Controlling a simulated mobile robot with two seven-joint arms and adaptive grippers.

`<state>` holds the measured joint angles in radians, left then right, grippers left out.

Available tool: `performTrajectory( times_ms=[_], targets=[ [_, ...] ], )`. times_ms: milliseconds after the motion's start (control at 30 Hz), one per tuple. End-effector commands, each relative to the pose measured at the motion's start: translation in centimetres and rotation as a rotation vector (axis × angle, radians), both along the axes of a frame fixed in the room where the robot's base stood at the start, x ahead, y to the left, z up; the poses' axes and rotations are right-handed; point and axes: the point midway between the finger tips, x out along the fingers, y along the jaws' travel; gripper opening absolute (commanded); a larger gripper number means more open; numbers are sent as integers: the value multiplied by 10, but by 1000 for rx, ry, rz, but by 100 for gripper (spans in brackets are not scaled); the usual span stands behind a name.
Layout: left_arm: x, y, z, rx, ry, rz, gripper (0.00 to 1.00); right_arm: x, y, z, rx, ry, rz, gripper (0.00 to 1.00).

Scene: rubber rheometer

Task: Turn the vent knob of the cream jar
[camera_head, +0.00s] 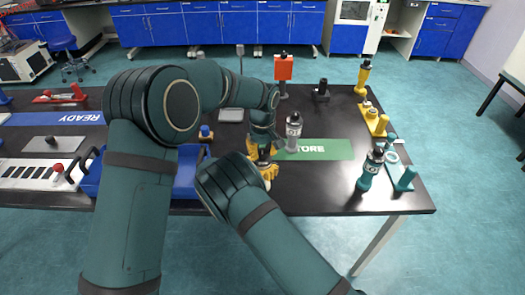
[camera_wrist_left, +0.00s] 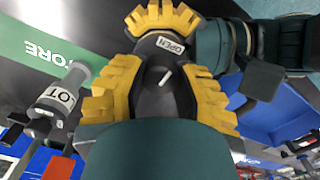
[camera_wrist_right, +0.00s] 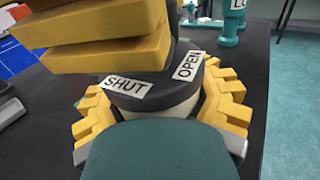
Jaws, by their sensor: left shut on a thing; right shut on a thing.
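The cream jar shows in the right wrist view as a cream body (camera_wrist_right: 178,108) under a dark lid (camera_wrist_right: 150,88) with SHUT and OPEN labels. My right gripper (camera_wrist_right: 160,105) is shut around the jar from both sides; it also shows in the head view (camera_head: 266,172). My left gripper (camera_wrist_left: 162,82) is shut on the dark vent knob (camera_wrist_left: 160,98) above the lid. The knob's white pointer mark is turned roughly toward the OPEN label (camera_wrist_left: 170,45) in the left wrist view. In the head view my left gripper (camera_head: 262,148) and arms hide most of the jar.
A grey bottle (camera_head: 294,132) stands beside my grippers on the green STORE mat (camera_head: 335,149). A teal bottle (camera_head: 371,170) stands near the right front. A blue tray (camera_head: 188,182) lies partly behind my left arm. A red sign block (camera_head: 283,67) stands at the back.

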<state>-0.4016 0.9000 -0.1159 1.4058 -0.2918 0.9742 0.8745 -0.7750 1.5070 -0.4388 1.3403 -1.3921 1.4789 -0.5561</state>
Motion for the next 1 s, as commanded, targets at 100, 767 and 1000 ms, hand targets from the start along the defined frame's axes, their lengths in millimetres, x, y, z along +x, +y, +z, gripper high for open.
performTrajectory(
  times_ms=[100,767,1000],
  targets=[
    [0,0,0,-1,0,-88,0,0,0,0,0,0,0,3],
    [0,-1,0,1,0,-710,0,0,1,0,0,-1,0,3],
    [0,0,-1,1,0,-939,0,0,1,0,0,-1,1,3]
  ],
)
